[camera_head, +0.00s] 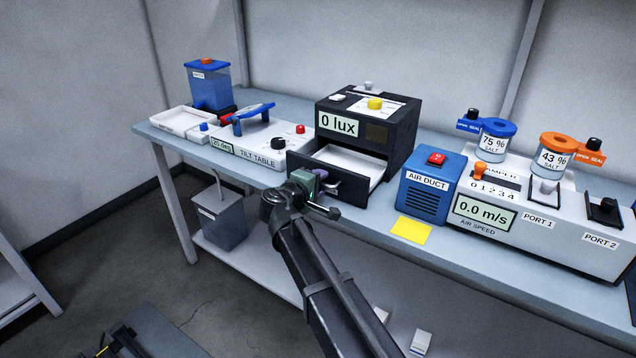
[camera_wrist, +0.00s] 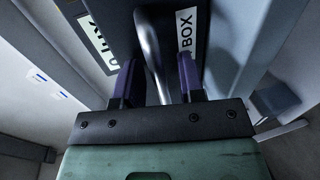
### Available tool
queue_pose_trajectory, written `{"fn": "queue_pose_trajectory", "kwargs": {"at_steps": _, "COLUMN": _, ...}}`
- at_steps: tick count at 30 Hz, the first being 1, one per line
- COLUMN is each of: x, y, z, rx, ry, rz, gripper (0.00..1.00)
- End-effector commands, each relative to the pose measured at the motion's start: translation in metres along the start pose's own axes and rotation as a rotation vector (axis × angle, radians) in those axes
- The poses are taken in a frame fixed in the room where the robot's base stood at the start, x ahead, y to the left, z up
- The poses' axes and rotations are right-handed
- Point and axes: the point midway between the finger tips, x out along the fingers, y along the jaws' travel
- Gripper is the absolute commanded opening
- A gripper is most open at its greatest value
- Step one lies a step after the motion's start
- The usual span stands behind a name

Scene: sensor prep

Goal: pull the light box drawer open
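The light box (camera_head: 405,135) is a black box with a "0 lux" display and a yellow knob on top. Its drawer (camera_head: 353,193) stands pulled out toward me, with the pale, empty-looking interior visible. My gripper (camera_head: 319,184) is at the drawer's front. In the wrist view, the fingers (camera_wrist: 158,78) are apart on either side of the silver drawer handle (camera_wrist: 151,45), with a visible gap between handle and right finger. The handle is mostly hidden by my gripper in the head view.
The tilt table (camera_head: 256,154) stands left of the light box. The blue air duct (camera_head: 425,195) stands close on its right, with a yellow note (camera_head: 411,229) in front. A grey bin (camera_head: 220,220) is on the lower shelf. Bench space in front of the drawer is narrow.

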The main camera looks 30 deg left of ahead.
Motion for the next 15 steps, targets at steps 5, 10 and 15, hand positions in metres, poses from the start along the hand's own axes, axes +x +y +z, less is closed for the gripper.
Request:
{"fn": "queue_pose_trajectory", "kwargs": {"at_steps": 5, "x": -0.012, "y": 0.001, "z": 0.0, "rx": 0.0, "ry": 0.001, "rz": 0.0, "gripper": 0.36}}
{"fn": "queue_pose_trajectory", "kwargs": {"at_steps": 10, "x": -0.052, "y": 0.003, "z": 0.001, "rx": 0.0, "ry": 0.004, "rz": 0.0, "gripper": 0.36}}
{"fn": "queue_pose_trajectory", "kwargs": {"at_steps": 15, "x": -0.091, "y": 0.002, "z": 0.001, "rx": -0.001, "ry": 0.003, "rz": 0.0, "gripper": 0.36}}
